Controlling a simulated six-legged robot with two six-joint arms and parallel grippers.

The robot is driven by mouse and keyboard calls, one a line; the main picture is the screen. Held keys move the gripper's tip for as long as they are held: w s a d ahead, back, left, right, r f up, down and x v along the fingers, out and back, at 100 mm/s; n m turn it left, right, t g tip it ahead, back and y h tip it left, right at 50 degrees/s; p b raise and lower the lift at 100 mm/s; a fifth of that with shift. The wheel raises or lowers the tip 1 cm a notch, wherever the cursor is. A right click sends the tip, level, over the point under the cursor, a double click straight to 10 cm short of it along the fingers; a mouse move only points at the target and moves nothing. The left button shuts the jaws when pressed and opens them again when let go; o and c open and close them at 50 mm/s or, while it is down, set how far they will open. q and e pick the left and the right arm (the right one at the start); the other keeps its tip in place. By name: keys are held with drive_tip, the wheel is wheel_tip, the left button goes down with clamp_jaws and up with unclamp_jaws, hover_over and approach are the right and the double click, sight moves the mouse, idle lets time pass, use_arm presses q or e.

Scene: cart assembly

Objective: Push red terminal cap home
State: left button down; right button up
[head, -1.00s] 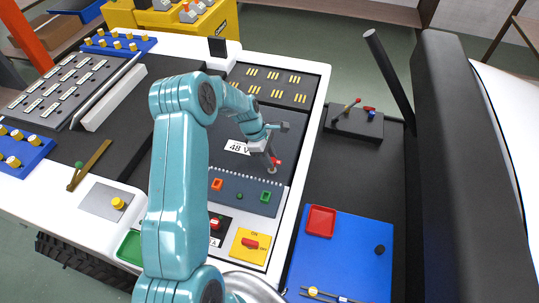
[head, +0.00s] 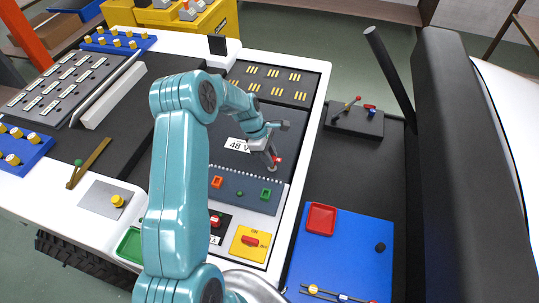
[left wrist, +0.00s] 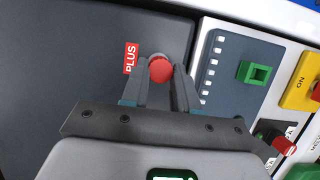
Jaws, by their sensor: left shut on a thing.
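The red terminal cap (left wrist: 161,71) sits between the two fingertips of my left gripper (left wrist: 160,78) in the left wrist view, beside a red PLUS label (left wrist: 131,58) on the dark panel. The fingers are shut on the cap. In the head view the red cap (head: 278,160) shows at the tip of my left gripper (head: 274,163), at the right part of the dark panel with the 48 V label (head: 238,145). The cap's underside and the terminal are hidden, so I cannot tell how far down it sits. My right gripper is not in view.
A grey-blue strip with an orange part (head: 217,182) and a green part (head: 265,194) lies just in front. A yellow switch plate (head: 239,248) is nearer. A blue mat (head: 345,250) with a red tray (head: 320,219) lies to the right.

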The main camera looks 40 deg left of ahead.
use_arm(q)
drive_tip(key=shift+f, duration=0.3)
drive_tip(key=shift+f+b, duration=0.9)
drive_tip(key=shift+f, duration=0.15)
drive_tip(key=c, duration=0.8)
unclamp_jaws()
drive_tip(key=b+v, duration=0.1)
drive_tip(key=v, duration=1.5)
drive_tip(key=shift+a+r, duration=0.1)
drive_tip(key=shift+a, duration=0.05)
drive_tip(key=shift+s, duration=0.1)
